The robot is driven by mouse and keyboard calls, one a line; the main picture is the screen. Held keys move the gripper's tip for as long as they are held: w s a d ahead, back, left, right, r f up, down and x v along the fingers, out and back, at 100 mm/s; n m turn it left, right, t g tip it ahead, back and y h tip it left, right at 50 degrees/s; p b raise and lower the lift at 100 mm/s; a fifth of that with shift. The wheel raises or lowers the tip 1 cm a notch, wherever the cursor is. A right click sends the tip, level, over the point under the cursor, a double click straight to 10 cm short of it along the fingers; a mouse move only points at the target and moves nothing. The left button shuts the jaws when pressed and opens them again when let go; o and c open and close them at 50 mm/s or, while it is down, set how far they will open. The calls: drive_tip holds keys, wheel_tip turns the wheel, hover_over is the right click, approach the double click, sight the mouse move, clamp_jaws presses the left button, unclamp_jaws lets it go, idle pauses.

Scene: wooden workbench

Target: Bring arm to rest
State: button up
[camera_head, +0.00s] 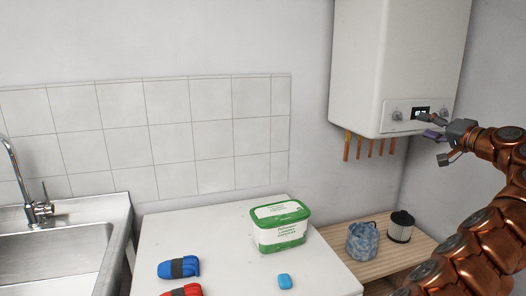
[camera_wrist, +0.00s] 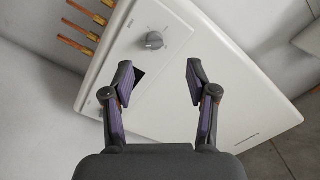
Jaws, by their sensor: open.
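My gripper (camera_head: 432,127) is at the right of the head view, at the end of my copper-coloured arm, in front of the lower part of a white wall boiler (camera_head: 400,60). In the wrist view my gripper (camera_wrist: 158,80) has its two fingers spread apart with nothing between them. The boiler's front panel (camera_wrist: 175,75) lies beyond the fingers, with a grey knob (camera_wrist: 154,40) showing above the gap. The left finger partly covers the dark display. I cannot tell whether a finger touches the panel.
Copper pipes (camera_head: 370,147) hang under the boiler. Below, a white worktop (camera_head: 215,240) carries a green-lidded tub (camera_head: 279,226), a blue item (camera_head: 178,268), a red item (camera_head: 183,290) and a small blue block (camera_head: 284,281). A wooden bench (camera_head: 385,262) holds a blue bag (camera_head: 368,241) and a filter (camera_head: 400,227). A sink (camera_head: 60,250) is left.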

drive_tip(key=w+a+r+n+g+y+p, duration=0.1)
drive_tip(key=a+n+g+y, duration=0.15)
drive_tip(key=a, duration=0.95)
drive_tip(key=w+a+r+n+g+y+p, duration=0.1)
drive_tip(key=a+r+g+y, duration=0.2)
drive_tip(key=a, duration=0.8)
drive_tip(key=s+a+f+n+g+p, duration=0.1)
drive_tip(key=s+a+f+n+g, duration=0.2)
drive_tip(key=s+a, duration=0.6)
drive_tip(key=s+a+f+n+g+p, duration=0.1)
drive_tip(key=s+a+f+g, duration=0.35)
drive_tip(key=a, duration=0.75)
drive_tip(key=s+f+g+h+p, duration=0.1)
drive_tip(key=s+f+h, duration=0.1)
drive_tip(key=s+f, duration=0.45)
drive_tip(key=s+d+f+g+h+p, duration=0.1)
drive_tip(key=s+f+g+h, duration=0.15)
drive_tip(key=s, duration=0.75)
drive_tip(key=s+f+g+h+p, duration=0.1)
drive_tip(key=s+f+h, duration=0.2)
drive_tip(key=s+f, duration=0.45)
drive_tip(key=s+d+f+g+h, duration=0.1)
drive_tip(key=s+d+f, duration=0.1)
drive_tip(key=s+d, duration=0.2)
drive_tip(key=s+d+f+h, duration=0.2)
drive_tip(key=s+d+f, duration=0.1)
drive_tip(key=s, duration=0.6)
drive_tip(key=shift+s+d+g+p, duration=0.35)
drive_tip(key=shift+d+p, duration=0.05)
drive_tip(key=shift+d, duration=0.2)
